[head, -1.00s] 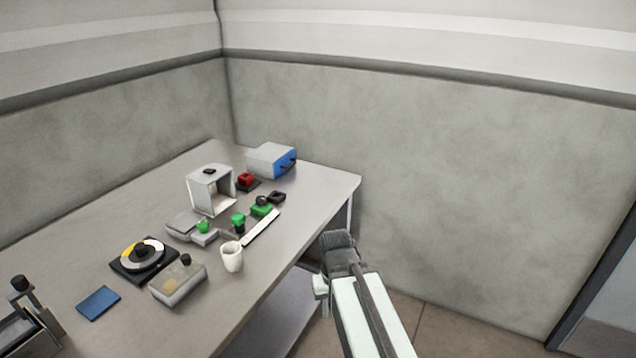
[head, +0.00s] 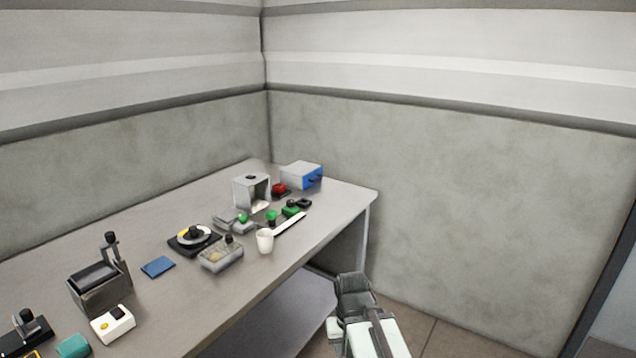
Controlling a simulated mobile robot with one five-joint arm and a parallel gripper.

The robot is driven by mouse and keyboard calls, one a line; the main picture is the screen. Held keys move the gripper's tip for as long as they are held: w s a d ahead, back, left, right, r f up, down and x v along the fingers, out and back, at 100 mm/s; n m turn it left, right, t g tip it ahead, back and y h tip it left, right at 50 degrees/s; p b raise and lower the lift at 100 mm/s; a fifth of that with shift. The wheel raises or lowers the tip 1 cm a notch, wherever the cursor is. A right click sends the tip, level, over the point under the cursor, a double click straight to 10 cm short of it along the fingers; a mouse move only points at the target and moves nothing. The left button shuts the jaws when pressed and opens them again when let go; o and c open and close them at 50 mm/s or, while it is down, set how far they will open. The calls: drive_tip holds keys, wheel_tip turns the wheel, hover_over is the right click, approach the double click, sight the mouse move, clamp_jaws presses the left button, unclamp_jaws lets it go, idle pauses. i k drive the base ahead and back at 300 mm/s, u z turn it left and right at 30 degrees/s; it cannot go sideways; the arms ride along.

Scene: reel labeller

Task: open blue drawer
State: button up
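The drawer unit is a small grey box (head: 297,174) at the far right corner of the table, near the wall. Its blue drawer front (head: 312,178) faces right and has a dark handle. The drawer looks shut. My gripper (head: 353,286) is low at the bottom of the head view, in front of the table's right end and well apart from the drawer. Its fingers are too small and turned away to tell whether they are open.
The table (head: 210,293) holds a grey open-fronted box (head: 251,191), a red button (head: 279,189), green-topped items, a white cup (head: 265,241), a reel on a black base (head: 194,238) and a metal holder (head: 98,287). Floor (head: 432,333) right of the table is clear.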

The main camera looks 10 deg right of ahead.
sight(309, 180)
drive_tip(key=u, duration=2.35)
drive_tip(key=k, duration=1.25)
drive_tip(key=z, duration=1.3)
drive_tip(key=i, duration=1)
drive_tip(key=u, duration=0.05)
